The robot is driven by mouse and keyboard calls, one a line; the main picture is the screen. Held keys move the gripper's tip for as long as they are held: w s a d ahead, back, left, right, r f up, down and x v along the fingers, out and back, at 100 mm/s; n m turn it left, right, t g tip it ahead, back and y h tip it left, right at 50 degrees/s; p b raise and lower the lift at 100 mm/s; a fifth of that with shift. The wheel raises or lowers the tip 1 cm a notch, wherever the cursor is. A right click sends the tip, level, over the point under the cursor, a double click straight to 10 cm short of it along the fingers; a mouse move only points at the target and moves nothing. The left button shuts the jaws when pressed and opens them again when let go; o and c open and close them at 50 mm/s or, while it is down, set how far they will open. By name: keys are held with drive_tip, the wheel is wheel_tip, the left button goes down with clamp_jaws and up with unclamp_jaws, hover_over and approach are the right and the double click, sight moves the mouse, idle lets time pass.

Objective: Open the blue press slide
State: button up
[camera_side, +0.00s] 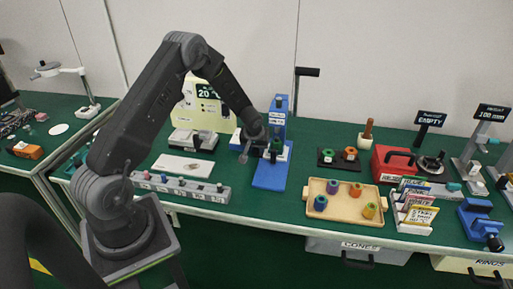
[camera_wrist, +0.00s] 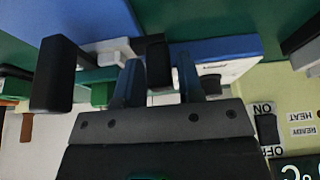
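The blue press (camera_side: 270,176) stands in the middle of the bench, with a blue base plate, an upright blue column and a white slide plate (camera_side: 236,140) across it. My gripper (camera_side: 246,152) is down at the left part of the press, close to the slide. In the wrist view my gripper (camera_wrist: 158,72) has its two fingers apart. A black upright block (camera_wrist: 157,60) shows between the fingertips; I cannot tell whether they touch it. The slide's white labelled face (camera_wrist: 235,72) is right of the fingers. A green part (camera_wrist: 98,92) lies to the left, partly hidden.
The yellowish heater (camera_side: 196,108) stands behind left of the press. A grey labelled rack (camera_side: 180,187) is at front left. A wooden tray (camera_side: 345,214) with several coloured spools and a red box (camera_side: 392,165) are to the right. Bare green bench lies around the press base.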

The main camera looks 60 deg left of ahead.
drive_tip(key=shift+f, duration=0.1)
drive_tip(key=shift+c, duration=0.4)
clamp_jaws()
drive_tip(key=s+d, duration=0.7)
drive_tip(key=shift+w, duration=0.1)
drive_tip(key=shift+o, duration=0.4)
unclamp_jaws()
